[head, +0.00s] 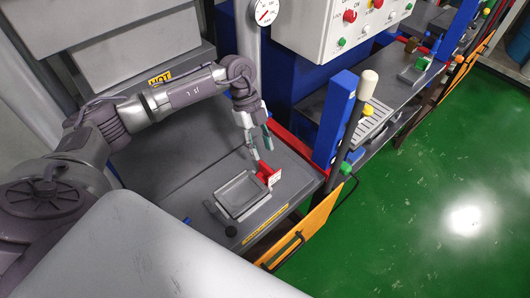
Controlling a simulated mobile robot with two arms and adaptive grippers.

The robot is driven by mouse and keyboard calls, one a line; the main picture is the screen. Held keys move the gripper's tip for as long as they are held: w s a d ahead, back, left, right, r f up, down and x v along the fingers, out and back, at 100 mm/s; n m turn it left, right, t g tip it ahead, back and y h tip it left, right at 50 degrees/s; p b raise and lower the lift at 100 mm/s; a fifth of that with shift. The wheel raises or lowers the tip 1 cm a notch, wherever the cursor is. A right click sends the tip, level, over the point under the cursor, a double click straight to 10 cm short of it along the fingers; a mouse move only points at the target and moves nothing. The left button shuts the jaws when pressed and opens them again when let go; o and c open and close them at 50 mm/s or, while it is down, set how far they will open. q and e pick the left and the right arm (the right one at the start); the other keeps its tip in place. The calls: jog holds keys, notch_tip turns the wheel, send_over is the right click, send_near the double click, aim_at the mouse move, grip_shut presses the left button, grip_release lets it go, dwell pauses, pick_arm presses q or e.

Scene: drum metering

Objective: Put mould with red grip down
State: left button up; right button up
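The mould (242,196) is a shallow grey rectangular tray. It rests flat on the grey bench top (180,178) near its front edge. Its red grip (266,174), with a small white label, stands at the mould's upper right side. My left gripper (262,153) is just above and behind the red grip, pointing down. Its two fingers are apart, with nothing seen between them, and the gripper looks clear of the grip. My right gripper is not in view.
A blue post (335,118) and a black lever with a pale knob (368,84) stand to the right. A gauge (264,12) and control box (342,28) are behind. Green floor (420,190) is open at right.

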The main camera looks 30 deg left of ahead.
pick_arm(q)
jog(key=p+v, duration=0.2)
jog(key=v, duration=0.3)
jog(key=shift+r, duration=0.1)
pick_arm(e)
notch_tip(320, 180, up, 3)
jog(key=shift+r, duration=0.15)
